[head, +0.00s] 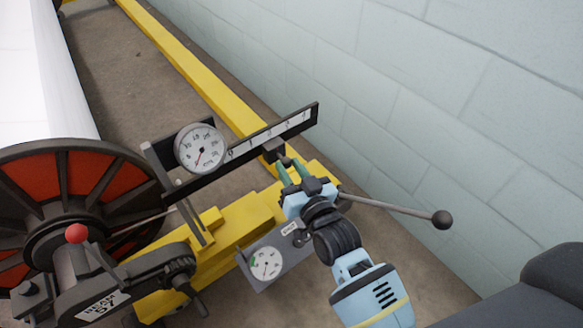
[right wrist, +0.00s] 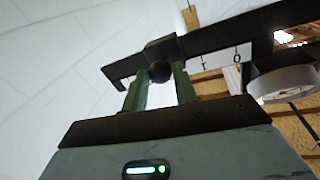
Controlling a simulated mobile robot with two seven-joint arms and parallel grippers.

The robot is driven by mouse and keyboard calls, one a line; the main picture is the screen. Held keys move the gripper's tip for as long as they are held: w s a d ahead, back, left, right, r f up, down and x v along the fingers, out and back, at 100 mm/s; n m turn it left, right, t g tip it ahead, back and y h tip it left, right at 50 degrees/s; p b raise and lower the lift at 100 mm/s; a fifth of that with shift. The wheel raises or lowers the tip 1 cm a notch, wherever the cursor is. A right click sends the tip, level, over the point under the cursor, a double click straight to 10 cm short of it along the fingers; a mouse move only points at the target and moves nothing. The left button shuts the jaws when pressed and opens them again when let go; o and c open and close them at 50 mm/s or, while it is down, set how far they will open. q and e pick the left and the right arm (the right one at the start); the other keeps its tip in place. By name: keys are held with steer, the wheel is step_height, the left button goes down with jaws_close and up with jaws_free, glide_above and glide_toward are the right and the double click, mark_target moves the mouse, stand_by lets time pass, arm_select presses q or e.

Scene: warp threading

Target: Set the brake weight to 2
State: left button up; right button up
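The brake weight, a dark sliding block (head: 273,146), sits on the numbered scale bar (head: 305,117) in the head view. In the right wrist view the block (right wrist: 162,47) is just beyond the 1 mark, on the side away from 0; the mark under it is hidden. A round dark knob (right wrist: 160,71) sticks out from the block towards my right gripper (head: 291,166). The gripper's green fingers (right wrist: 159,84) stand either side of the knob, with little or no gap; I cannot tell whether they press on it. My left gripper is not in view.
A round dial gauge (head: 201,148) is fixed at the bar's left end. A lower gauge (head: 266,263) is on the yellow frame (head: 240,222). A lever with a black ball (head: 442,219) reaches right of my gripper. The block wall (head: 420,100) is behind. A red-and-black beam wheel (head: 105,180) is left.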

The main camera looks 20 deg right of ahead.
steer(key=o, duration=0.4)
steer(key=s, duration=0.2)
steer(key=s+p, duration=0.1)
steer(key=s, duration=0.2)
steer(key=s+d, duration=0.1)
steer(key=s, duration=0.1)
steer(key=shift+s+d+p, duration=0.1)
steer(key=shift+s+p, duration=0.25)
steer(key=shift+p, duration=0.05)
